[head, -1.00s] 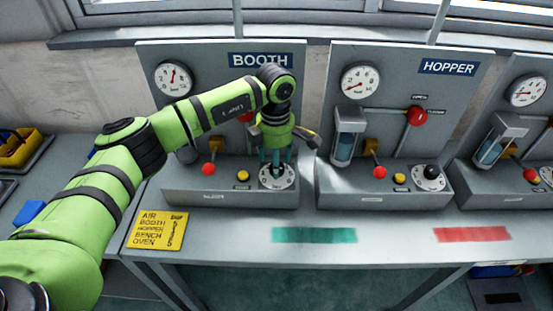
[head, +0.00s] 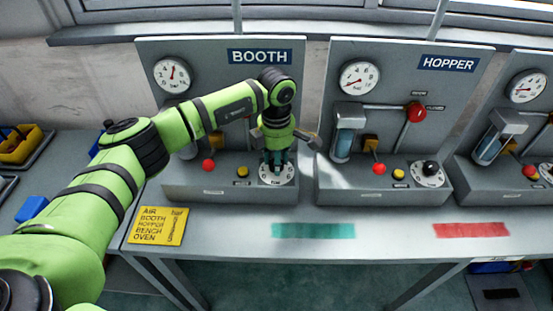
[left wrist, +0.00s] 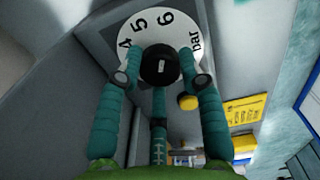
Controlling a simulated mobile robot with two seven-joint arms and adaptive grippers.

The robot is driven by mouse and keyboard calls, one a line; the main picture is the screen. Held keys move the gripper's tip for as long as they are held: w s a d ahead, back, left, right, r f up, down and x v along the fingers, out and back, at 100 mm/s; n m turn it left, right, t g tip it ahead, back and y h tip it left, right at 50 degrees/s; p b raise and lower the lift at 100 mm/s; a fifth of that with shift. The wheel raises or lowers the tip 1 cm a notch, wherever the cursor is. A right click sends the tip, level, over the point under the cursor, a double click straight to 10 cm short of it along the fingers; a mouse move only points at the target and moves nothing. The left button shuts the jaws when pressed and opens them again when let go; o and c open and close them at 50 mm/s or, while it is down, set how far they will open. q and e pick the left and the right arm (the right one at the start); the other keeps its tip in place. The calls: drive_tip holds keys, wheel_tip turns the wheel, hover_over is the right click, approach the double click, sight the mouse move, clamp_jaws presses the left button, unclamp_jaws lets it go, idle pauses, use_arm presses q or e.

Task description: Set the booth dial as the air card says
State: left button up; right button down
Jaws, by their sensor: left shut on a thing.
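The booth dial (head: 290,180) is a white disc with numbers on the sloped base under the BOOTH sign (head: 259,56). In the left wrist view the disc (left wrist: 128,28) shows 4, 5, 6 and "bar". Its black knob (left wrist: 160,66) has a short white mark. My left gripper (head: 276,168) points down over the dial, its teal fingers shut around the knob. The yellow air card (head: 158,226) lies on the bench at the front left. It lists BOOTH, HOPPER, BENCH and OVEN; its values are too small to read. My right gripper is not in view.
The booth gauge (head: 172,75) hangs above left. A red button (head: 208,165) and yellow button (head: 243,172) sit left of the dial. The hopper panel (head: 470,110) with its own dial (head: 429,174) stands to the right. A green strip (head: 313,230) marks the clear bench front.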

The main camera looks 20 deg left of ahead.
use_arm(q)
drive_tip(key=n+b, duration=0.1)
drive_tip(key=n, duration=0.2)
drive_tip(key=shift+s+a+f+b, duration=0.1)
drive_tip(key=shift+f+b, duration=0.1)
drive_tip(key=shift+b, duration=0.15)
drive_tip(key=shift+n+b, duration=0.75)
drive_tip(key=shift+n, duration=1.35)
drive_tip(key=shift+s, duration=0.1)
drive_tip(key=o, duration=1.1)
drive_tip(key=shift+o, duration=0.2)
drive_tip(key=shift+r, duration=0.15)
drive_tip(key=shift+r, duration=0.1)
drive_tip(key=shift+r, duration=0.3)
wheel_tip(320, 180, up, 11)
drive_tip(key=shift+r, duration=0.15)
